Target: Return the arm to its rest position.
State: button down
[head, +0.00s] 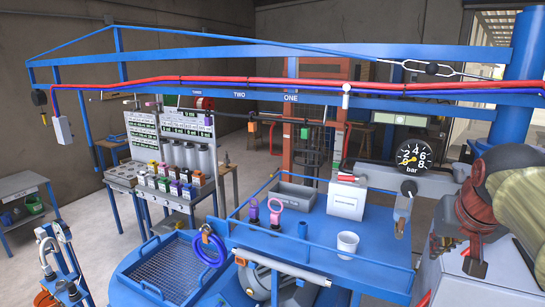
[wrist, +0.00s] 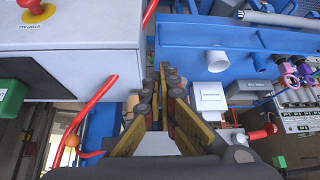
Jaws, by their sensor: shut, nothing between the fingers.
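My gripper (wrist: 163,85) shows in the wrist view, its yellow and dark fingers reaching up the middle of the picture. The fingers are shut with nothing held between them. They hang in front of a grey cabinet (wrist: 75,50) on the left and a blue bench on the right, touching neither as far as I can see. I cannot make out the gripper for certain in the head view.
The blue bench (head: 375,258) carries a white cup (head: 347,243), a white box (head: 346,198) and a grey tray (head: 295,192). A red hose (wrist: 84,112) runs beside the fingers. A red stop button (wrist: 35,10) is on the cabinet. Overhead blue rails (head: 230,52) cross the view.

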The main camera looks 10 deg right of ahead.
jog(key=s+a+f+n+y+b, duration=0.1)
jog(key=s+a+f+b, duration=0.3)
jog(key=f, duration=0.9)
jog(key=s+a+f+n+y+b, duration=0.1)
jog(key=s+a+f+b, duration=0.3)
jog(key=a+f+b, duration=0.4)
jog(key=s+a+f+n+y+b, duration=0.1)
jog(key=s+a+f+n+b, duration=0.2)
jog(key=f, duration=1.5)
jog(key=shift+s+a+f+g+b, duration=0.15)
jog(key=shift+s+a+g+b, duration=0.45)
jog(key=shift+a+b, duration=1.75)
jog(key=shift+s+d+b, duration=0.2)
jog(key=shift+d+b, duration=0.1)
jog(key=shift+d, duration=0.05)
